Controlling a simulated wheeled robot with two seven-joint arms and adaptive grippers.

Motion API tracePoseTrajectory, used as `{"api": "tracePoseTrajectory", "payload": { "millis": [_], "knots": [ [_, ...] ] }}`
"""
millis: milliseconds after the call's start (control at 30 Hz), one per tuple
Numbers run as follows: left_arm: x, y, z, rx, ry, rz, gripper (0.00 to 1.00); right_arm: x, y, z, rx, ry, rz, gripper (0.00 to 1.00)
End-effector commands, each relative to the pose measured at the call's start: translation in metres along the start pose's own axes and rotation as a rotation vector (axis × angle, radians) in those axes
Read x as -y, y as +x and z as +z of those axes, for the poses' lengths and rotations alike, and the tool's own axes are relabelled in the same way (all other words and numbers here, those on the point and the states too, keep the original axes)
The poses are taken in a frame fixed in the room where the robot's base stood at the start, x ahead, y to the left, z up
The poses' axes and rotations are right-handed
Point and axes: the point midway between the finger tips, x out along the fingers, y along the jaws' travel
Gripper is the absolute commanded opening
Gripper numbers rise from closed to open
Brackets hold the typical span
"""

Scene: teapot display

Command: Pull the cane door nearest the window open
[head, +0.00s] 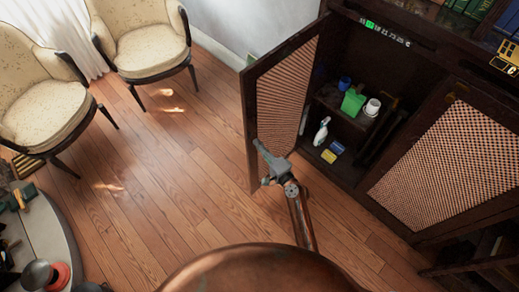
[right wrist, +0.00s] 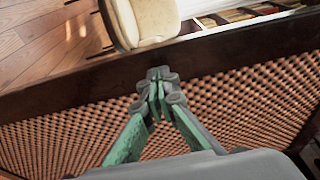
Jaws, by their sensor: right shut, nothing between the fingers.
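The cane door nearest the window (head: 283,92) stands wide open, swung out from the dark cabinet, with its woven panel in a dark wood frame. It also fills much of the right wrist view (right wrist: 245,105). My right gripper (head: 258,146) is shut and empty beside the door's free edge. In the right wrist view its fingertips (right wrist: 158,76) overlap the dark frame; I cannot tell whether they touch it. My left gripper is not in view.
The open cabinet holds a green box (head: 352,102), a white mug (head: 372,107) and a white bottle (head: 321,131). Another cane door (head: 450,165) is shut at right. Two cream armchairs (head: 150,48) stand at upper left. The wood floor (head: 185,165) between is clear.

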Motion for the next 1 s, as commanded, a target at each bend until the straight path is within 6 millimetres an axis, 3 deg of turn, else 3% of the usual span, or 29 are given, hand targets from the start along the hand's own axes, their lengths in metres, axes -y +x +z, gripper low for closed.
{"api": "tracePoseTrajectory", "payload": {
  "millis": [667, 900, 1000],
  "knots": [
    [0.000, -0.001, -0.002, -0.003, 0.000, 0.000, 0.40, 0.000, 0.003, -0.003, -0.009, 0.000, 0.001, 0.00],
    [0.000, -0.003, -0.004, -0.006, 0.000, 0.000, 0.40, -0.001, -0.023, -0.006, 0.005, -0.003, 0.002, 0.00],
    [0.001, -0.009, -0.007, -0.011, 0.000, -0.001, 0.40, 0.001, -0.042, 0.011, 0.007, 0.001, 0.002, 0.00]
  ]
}}
